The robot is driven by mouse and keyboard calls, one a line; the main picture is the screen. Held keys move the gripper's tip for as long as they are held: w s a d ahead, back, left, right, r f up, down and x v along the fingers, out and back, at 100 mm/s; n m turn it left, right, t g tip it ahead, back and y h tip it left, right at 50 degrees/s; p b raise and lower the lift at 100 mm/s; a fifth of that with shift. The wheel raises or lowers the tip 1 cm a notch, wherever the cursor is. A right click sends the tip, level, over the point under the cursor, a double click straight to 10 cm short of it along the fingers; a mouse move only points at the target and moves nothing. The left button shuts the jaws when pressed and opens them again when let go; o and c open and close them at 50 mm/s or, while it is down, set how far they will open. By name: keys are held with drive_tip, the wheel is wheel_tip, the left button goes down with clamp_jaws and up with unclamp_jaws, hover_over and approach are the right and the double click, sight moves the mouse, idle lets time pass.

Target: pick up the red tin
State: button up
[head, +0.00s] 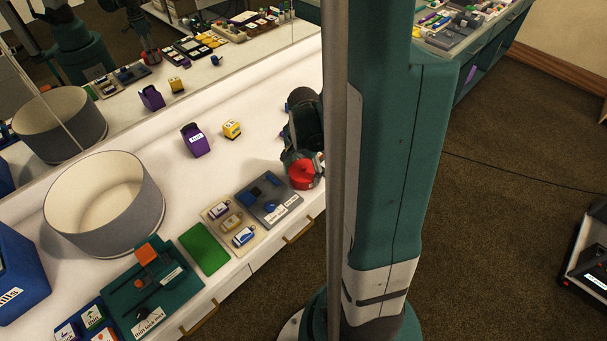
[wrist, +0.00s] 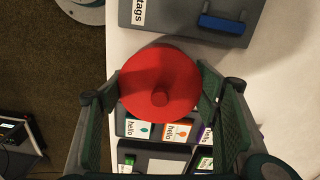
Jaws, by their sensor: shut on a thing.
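The red tin (head: 302,175) is round, with a small knob in the middle of its top. In the head view it is near the front edge of the white counter, just right of the grey tray. My gripper (head: 302,166) is around it from above. In the wrist view the tin (wrist: 160,82) sits between my two green fingers, one on each side, and the gripper is shut on it. My arm column hides the counter to the right of the tin in the head view. I cannot tell whether the tin touches the counter.
A grey tray (head: 286,203) and a beige tray (head: 232,245) lie to the left. Beyond them are a green pad (head: 204,248) and a large round bin (head: 108,229). A purple holder (head: 195,140) and a yellow box (head: 232,129) stand further back. A mirror lines the counter's back.

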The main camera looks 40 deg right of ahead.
drive_tip(key=shift+r, duration=0.6)
drive_tip(key=c, duration=0.6)
drive_tip(key=shift+r+p, duration=1.25)
drive_tip(key=shift+r, duration=3.15)
